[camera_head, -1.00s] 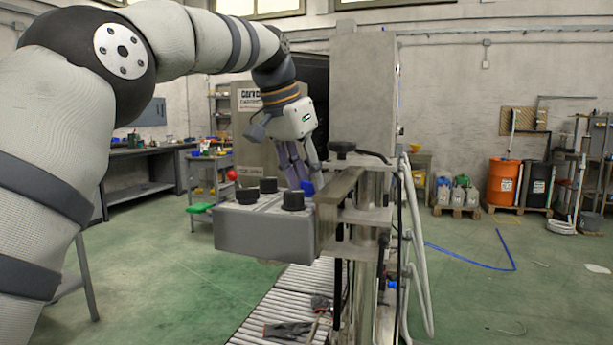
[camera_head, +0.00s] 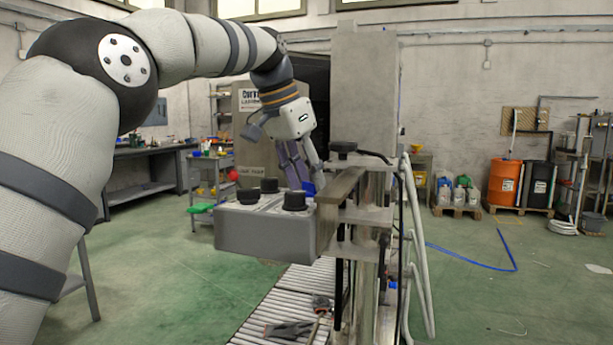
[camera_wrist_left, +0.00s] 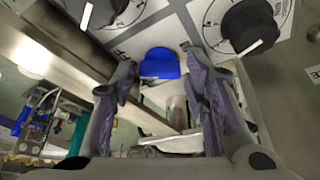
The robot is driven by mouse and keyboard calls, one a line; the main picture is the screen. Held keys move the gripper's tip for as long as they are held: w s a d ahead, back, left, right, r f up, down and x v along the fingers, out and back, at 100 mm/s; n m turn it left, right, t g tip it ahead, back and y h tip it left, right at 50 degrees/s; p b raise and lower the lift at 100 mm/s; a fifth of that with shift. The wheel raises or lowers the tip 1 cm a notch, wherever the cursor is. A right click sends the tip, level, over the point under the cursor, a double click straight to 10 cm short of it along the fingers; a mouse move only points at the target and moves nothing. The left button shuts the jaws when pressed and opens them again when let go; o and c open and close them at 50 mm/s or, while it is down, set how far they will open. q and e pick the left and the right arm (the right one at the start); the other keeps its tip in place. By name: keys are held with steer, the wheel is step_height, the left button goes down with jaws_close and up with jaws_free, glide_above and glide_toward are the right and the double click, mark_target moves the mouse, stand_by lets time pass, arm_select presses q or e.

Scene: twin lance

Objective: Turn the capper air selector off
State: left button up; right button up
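A grey control box (camera_head: 262,236) carries several black knobs, such as one at its front right (camera_head: 294,201). A blue knob or handle (camera_head: 309,188) sits at the box's far right, partly hidden by my fingers. In the left wrist view the blue part (camera_wrist_left: 160,64) lies between the fingertips of my left gripper (camera_wrist_left: 160,75), with gaps beside it. My left gripper (camera_head: 301,180) is open and points down at the box. Two black dial knobs (camera_wrist_left: 250,24) with white pointer lines show too. I cannot read which control is the capper air selector. My right gripper is out of view.
A metal bracket and post (camera_head: 362,220) with a grey hose (camera_head: 421,260) stand right of the box. A roller conveyor (camera_head: 275,305) with a dark glove (camera_head: 288,329) runs below. A tall grey cabinet (camera_head: 362,90) stands behind. The green floor to the right is mostly clear.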

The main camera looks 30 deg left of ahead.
arm_select(q)
steer(key=d+v, duration=0.1)
steer(key=v, duration=0.6)
steer(key=shift+a+r, duration=0.25)
steer(key=shift+a, duration=0.25)
steer(key=shift+s, duration=0.1)
